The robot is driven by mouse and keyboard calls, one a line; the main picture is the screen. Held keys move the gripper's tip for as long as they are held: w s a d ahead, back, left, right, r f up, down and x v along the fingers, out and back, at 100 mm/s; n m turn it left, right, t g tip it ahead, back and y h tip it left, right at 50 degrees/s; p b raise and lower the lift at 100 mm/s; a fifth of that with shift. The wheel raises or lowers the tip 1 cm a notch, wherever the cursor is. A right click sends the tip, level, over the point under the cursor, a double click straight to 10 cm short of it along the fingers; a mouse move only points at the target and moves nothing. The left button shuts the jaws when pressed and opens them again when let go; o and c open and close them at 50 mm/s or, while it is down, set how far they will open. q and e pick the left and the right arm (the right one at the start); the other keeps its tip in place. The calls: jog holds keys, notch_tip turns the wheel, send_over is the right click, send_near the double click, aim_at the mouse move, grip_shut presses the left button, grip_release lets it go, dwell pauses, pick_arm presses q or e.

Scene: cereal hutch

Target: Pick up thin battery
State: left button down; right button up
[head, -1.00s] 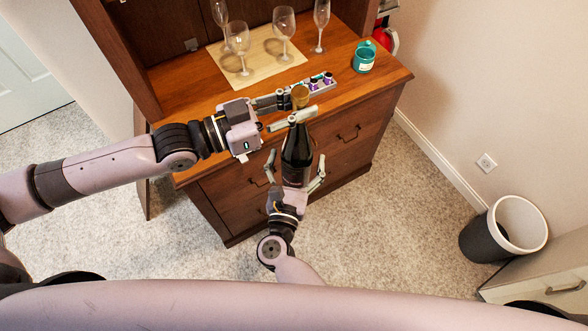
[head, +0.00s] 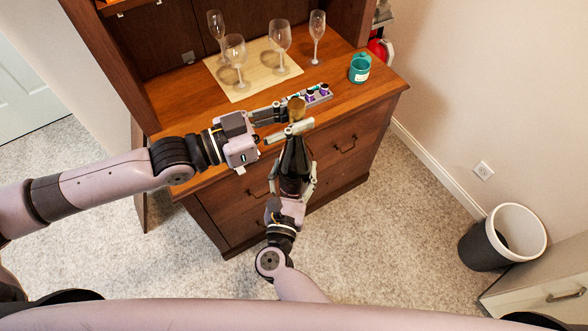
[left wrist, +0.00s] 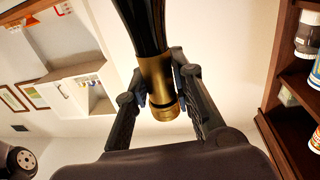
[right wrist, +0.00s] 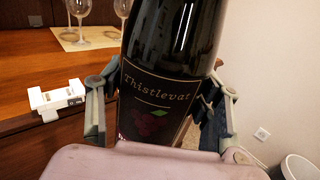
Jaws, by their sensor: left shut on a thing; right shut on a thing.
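No thin battery can be made out in any view. A dark wine bottle (head: 296,165) with a gold neck is held upright in front of the hutch. My left gripper (head: 290,133) is shut on its neck, and the gold neck (left wrist: 161,88) shows between the fingers in the left wrist view. My right gripper (head: 293,183) is shut around the lower body of the bottle. The label (right wrist: 155,100) faces the right wrist camera between the fingers.
A bin (head: 500,237) stands right; carpet is clear.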

pick_arm(q)
jog(key=shift+r, duration=0.2)
pick_arm(e)
jog(key=c, duration=0.8)
pick_arm(q)
jog(key=c, duration=1.8)
grip_release()
jog(key=shift+c, duration=0.2)
pick_arm(e)
jog(key=shift+r, duration=0.2)
grip_shut()
pick_arm(q)
jog(key=o, duration=0.5)
jog(key=shift+f, duration=0.15)
jog(key=shift+o, duration=0.2)
